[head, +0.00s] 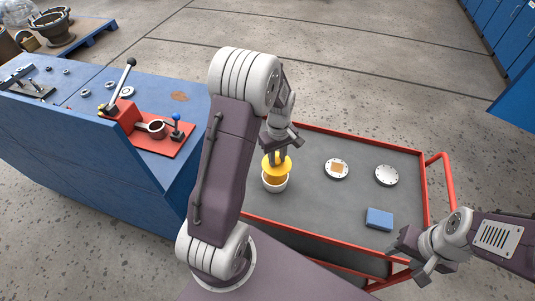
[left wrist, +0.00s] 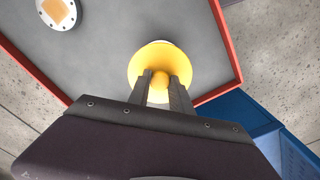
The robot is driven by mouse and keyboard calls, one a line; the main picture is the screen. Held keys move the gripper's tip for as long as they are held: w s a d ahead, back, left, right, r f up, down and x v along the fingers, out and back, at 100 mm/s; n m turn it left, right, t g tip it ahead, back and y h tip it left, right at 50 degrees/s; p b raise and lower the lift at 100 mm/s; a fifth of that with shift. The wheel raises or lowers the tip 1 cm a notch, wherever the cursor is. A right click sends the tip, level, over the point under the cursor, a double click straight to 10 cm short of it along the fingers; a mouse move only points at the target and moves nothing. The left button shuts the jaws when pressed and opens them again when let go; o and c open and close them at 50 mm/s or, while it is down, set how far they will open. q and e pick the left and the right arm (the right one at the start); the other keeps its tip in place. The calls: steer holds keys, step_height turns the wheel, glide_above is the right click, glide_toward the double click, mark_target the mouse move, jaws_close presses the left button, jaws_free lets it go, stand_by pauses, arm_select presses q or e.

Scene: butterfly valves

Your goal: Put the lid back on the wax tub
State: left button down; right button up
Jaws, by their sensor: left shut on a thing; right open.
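The yellow lid (head: 284,167) is held by its knob in my left gripper (head: 276,152), over the white wax tub (head: 275,186) on the grey cart top. Orange-yellow wax shows between the lid and the tub's rim in the head view, so the lid looks raised above the tub. In the left wrist view the lid (left wrist: 146,57) lies beyond my shut fingers (left wrist: 161,78) and hides nearly all of the tub; only a thin pale edge shows behind it. My right gripper (head: 414,264) is open and empty, near the cart's front right corner.
A blue workbench (head: 110,152) with a red fixture (head: 160,140) stands to the left.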

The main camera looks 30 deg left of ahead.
mark_target(276, 167)
arm_select(q)
steer(key=shift+d+f, duration=0.1)
steer(key=shift+d, duration=0.05)
steer(key=shift+f, duration=0.2)
steer(key=shift+s+a+f+b, duration=0.1)
steer(key=shift+a+f+b, duration=0.4)
steer(key=shift+f+b, duration=0.4)
steer(key=f+b, duration=0.1)
steer(key=b, duration=0.1)
steer(key=f+b, duration=0.1)
steer(key=shift+d+f, duration=0.25)
steer(key=shift+f, duration=0.45)
steer(key=shift+a+f+b, duration=0.1)
steer(key=shift+f+b, duration=0.25)
steer(key=shift+f, duration=0.05)
steer(key=shift+r+p, duration=0.1)
steer(key=shift+p, duration=0.3)
